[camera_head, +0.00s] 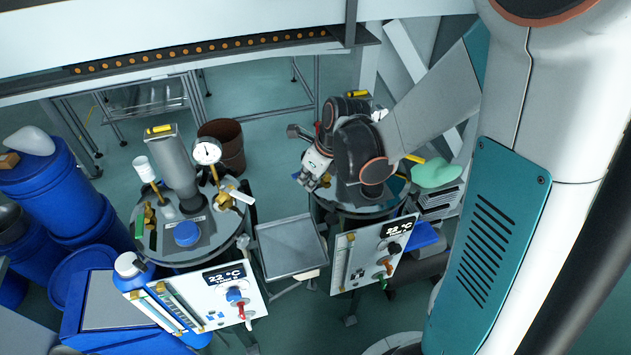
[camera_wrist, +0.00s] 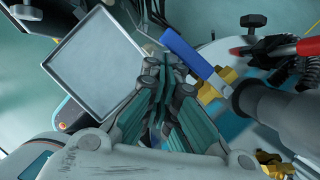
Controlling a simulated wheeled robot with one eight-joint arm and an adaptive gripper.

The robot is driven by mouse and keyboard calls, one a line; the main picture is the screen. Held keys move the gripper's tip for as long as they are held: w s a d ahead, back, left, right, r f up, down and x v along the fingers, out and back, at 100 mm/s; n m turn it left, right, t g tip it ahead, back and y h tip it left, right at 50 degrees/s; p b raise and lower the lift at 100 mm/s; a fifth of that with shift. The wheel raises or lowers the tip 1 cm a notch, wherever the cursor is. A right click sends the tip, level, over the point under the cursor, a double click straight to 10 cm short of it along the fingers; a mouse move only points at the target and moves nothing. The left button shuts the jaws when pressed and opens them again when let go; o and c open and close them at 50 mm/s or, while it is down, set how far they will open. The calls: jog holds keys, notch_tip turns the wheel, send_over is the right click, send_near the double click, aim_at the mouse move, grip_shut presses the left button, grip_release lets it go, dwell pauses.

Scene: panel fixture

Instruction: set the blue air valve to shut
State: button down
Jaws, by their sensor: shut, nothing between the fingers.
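A long blue lever (camera_wrist: 190,52) sits on a brass valve body (camera_wrist: 216,86), right beside my fingertips in the wrist view. My gripper (camera_wrist: 165,66) is shut and empty; its fingertips are just left of the lever, and I cannot tell whether they touch it. In the head view my gripper (camera_head: 314,168) is over the left side of the right-hand vessel, and my wrist hides most of the vessel's top, so the lever is not clear there. A blue knob (camera_head: 235,295) with a red lever is on the left vessel's panel; the frames do not settle which blue part is the air valve.
A red-tipped part (camera_wrist: 303,47) and a dark cylinder (camera_wrist: 275,105) crowd the right of the lever. A grey tray (camera_wrist: 93,64) lies beyond my fingers, between the vessels. The right panel (camera_head: 370,258) hangs below my gripper. The left vessel (camera_head: 150,235) carries a gauge (camera_head: 207,151).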

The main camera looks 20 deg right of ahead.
jog(key=shift+w+a, duration=0.25)
jog(key=shift+w, duration=0.15)
dwell(0.5)
